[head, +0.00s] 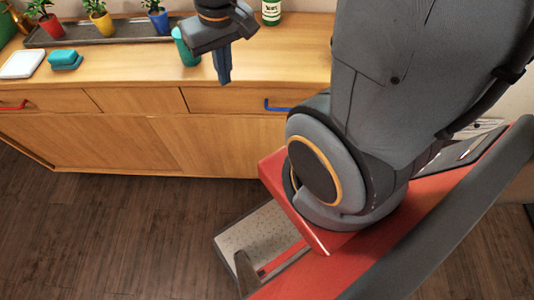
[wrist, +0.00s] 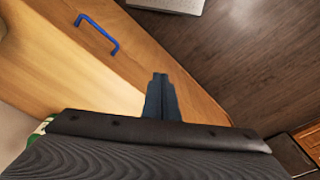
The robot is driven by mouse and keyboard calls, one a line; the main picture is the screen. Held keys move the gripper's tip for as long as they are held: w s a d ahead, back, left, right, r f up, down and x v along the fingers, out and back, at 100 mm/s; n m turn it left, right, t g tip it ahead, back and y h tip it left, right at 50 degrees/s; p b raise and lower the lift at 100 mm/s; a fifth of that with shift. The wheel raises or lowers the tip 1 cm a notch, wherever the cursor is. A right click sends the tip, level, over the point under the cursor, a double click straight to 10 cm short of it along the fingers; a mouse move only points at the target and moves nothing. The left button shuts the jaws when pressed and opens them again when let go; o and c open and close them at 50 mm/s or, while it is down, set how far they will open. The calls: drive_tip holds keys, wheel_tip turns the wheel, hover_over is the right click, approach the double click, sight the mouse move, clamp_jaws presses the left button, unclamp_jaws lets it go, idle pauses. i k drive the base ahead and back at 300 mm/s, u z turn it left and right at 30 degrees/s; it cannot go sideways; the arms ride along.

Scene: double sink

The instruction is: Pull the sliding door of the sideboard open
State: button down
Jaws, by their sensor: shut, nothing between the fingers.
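The wooden sideboard (head: 130,70) stands along the wall in the head view. Below its drawers are flat wooden door panels; the left panel (head: 75,142) and the right panel (head: 225,145) meet at a slanted seam. My gripper (head: 224,80) is shut and empty, pointing down over the front part of the sideboard top. In the wrist view my gripper (wrist: 161,78) shows its fingers together, with the sideboard front (wrist: 160,60) behind them. I cannot see it touching a door. The right end of the sideboard is hidden behind my arm.
A drawer with a blue handle (head: 278,106) is right of my gripper; a red handle (head: 14,106) is far left. A teal cup (head: 186,48) stands close to my gripper. Potted plants on a dark tray (head: 120,30), teal sponges (head: 65,60) and a green bottle (head: 271,12) are on top.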

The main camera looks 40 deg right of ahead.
sight(199, 146)
drive_tip(key=z, duration=1)
drive_tip(key=k, duration=0.65)
drive_tip(key=z, duration=0.25)
